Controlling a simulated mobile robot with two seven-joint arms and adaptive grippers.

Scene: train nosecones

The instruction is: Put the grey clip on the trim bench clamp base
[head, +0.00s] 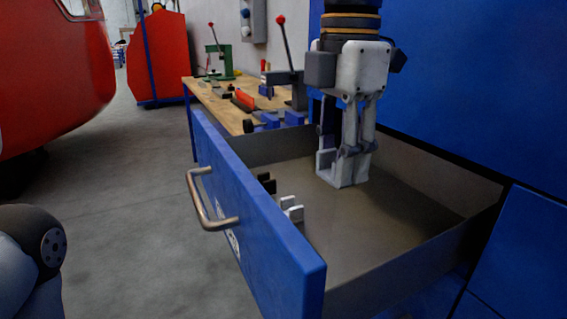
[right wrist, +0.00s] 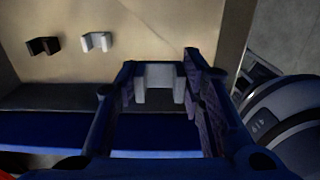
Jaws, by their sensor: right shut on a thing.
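My right gripper (head: 346,150) points down into an open blue drawer (head: 262,215). It is shut on the grey clip (right wrist: 153,84), a U-shaped piece that sits between the two fingertips in the right wrist view. The clip also shows at the fingertips in the head view (head: 326,164); whether it touches the drawer floor I cannot tell. The trim bench (head: 222,108) stands behind the drawer with a wooden top. Blue clamp parts (head: 268,121) sit at its near end; which one is the clamp base I cannot tell. My left gripper is out of view.
A black clip (head: 266,183) and a white clip (head: 291,209) lie in the drawer by its front panel, left of the gripper. Drawer walls surround my right gripper. A blue cabinet (head: 460,80) rises at right. A green press (head: 218,62) stands on the bench.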

